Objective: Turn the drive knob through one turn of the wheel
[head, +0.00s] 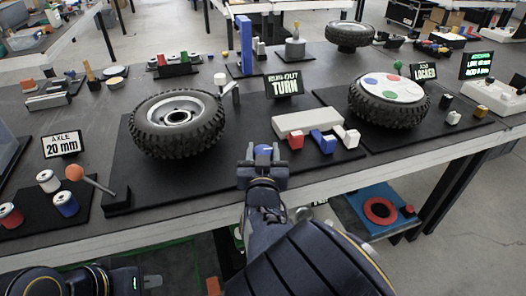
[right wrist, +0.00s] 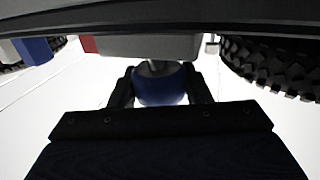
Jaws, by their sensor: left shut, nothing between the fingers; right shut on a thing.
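The drive knob is blue; its top shows in the head view (head: 263,149) at the front edge of the black mat, and it shows in the right wrist view (right wrist: 158,88). My right gripper (head: 263,155) is shut on it, one finger on each side. The wheel (head: 150,132), a black knobbly tyre with a silver rim, lies flat on the mat, up and left of the knob. A sign reading RUN-OUT TURN (head: 284,85) stands behind it. My left gripper (head: 152,282) is shut and empty at the lower left, apart from the table.
A small white-headed post (head: 220,79) stands close by the wheel's right side. A grey block (head: 306,122) with red, blue and white pieces lies right of the knob. A second wheel (head: 389,112) is further right. An orange-balled stick (head: 75,172) and spools are at left.

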